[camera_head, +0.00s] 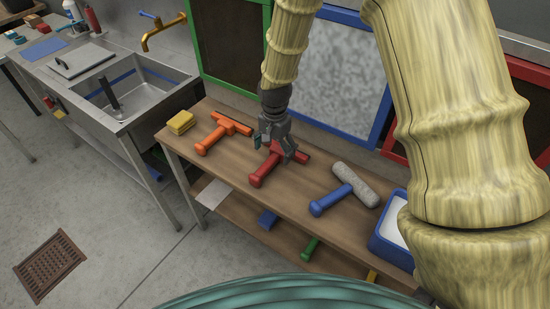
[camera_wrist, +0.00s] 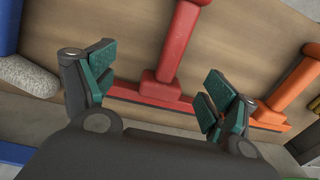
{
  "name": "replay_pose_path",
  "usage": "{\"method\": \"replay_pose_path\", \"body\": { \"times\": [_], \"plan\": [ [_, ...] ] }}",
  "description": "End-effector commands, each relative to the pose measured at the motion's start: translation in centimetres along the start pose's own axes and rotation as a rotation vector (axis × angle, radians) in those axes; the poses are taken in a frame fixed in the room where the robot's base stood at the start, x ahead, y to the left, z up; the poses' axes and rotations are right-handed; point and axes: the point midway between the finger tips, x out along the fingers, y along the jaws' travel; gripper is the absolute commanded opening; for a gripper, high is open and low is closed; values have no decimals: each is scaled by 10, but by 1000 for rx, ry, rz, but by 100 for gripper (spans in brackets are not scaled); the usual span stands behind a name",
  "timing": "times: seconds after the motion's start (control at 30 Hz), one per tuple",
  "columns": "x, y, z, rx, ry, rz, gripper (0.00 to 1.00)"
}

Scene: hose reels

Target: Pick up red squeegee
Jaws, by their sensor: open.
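The red squeegee (camera_head: 264,170) lies on the wooden table, between an orange squeegee and a blue-handled roller in the head view. In the wrist view the red squeegee (camera_wrist: 176,45) shows its thick handle running up the picture and its crossbar across the middle. My gripper (camera_head: 277,148) is over the part where the handle meets the crossbar. In the wrist view my gripper (camera_wrist: 158,88) has its green-padded fingers spread apart, one on each side of the handle's base, with nothing held between them. Part of the crossbar is hidden behind the gripper.
The orange squeegee (camera_head: 216,136) lies to the left, with yellow sponges (camera_head: 180,122) beyond it. The blue-handled roller (camera_head: 331,200) and a blue tray (camera_head: 378,246) are to the right. A metal sink (camera_head: 140,101) stands at left. Framed screens stand behind the wooden table (camera_head: 300,220).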

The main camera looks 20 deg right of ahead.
Motion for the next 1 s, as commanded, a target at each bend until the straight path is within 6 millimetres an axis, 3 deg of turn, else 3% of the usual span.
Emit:
{"method": "replay_pose_path", "body": {
  "times": [0.63, 1.0],
  "plan": [
    [52, -6, -9, 2, -5, 7, 86],
    [59, -6, -9, 2, -5, 6, 86]
  ]
}}
